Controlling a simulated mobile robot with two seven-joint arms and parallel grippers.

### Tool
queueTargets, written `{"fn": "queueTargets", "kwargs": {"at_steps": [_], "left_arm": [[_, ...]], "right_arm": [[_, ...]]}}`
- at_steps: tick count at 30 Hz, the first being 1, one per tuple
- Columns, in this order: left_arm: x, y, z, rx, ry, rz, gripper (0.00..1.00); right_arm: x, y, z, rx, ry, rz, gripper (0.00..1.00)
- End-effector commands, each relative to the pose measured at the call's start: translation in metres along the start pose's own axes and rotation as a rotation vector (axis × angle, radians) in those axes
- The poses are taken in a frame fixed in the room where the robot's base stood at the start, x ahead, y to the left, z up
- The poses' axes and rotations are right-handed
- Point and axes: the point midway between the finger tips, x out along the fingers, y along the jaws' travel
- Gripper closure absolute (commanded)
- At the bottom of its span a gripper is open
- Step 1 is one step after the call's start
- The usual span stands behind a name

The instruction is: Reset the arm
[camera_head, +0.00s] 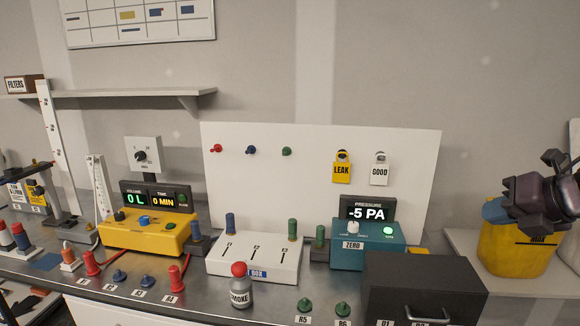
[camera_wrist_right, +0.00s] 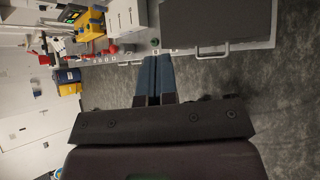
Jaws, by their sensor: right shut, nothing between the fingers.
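My right gripper (camera_head: 505,207) is at the right edge of the head view, in front of a yellow container and above the bench's right part. Its body is dark purple and partly cut off by the frame. In the right wrist view its two blue fingers (camera_wrist_right: 153,78) lie side by side, shut, with nothing between them. They point towards the bench front, with grey floor around them. My left gripper is not in view.
A dark drawer cabinet (camera_head: 425,285) stands at the front right, left of the yellow container (camera_head: 515,250). A teal pressure gauge (camera_head: 368,247), white box (camera_head: 253,262), smoke bottle (camera_head: 239,290) and yellow meter (camera_head: 143,235) stand on the bench. A white panel rises behind.

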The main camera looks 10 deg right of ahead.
Motion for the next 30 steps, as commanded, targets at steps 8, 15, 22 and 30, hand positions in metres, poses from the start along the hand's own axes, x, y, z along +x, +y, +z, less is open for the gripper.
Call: {"fn": "queueTargets", "kwargs": {"at_steps": [8, 15, 22, 30], "left_arm": [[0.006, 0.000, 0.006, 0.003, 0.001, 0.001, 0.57], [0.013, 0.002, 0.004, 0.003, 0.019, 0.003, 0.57], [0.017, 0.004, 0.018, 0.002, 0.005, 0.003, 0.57], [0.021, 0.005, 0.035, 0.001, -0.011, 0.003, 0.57]], "right_arm": [[0.034, -0.027, -0.032, 0.162, 0.033, 0.057, 1.00], [0.071, -0.057, -0.072, 0.372, 0.061, 0.118, 1.00], [0.109, -0.086, -0.120, 0.615, 0.079, 0.172, 1.00], [0.147, -0.117, -0.179, 0.913, 0.082, 0.215, 1.00]]}}
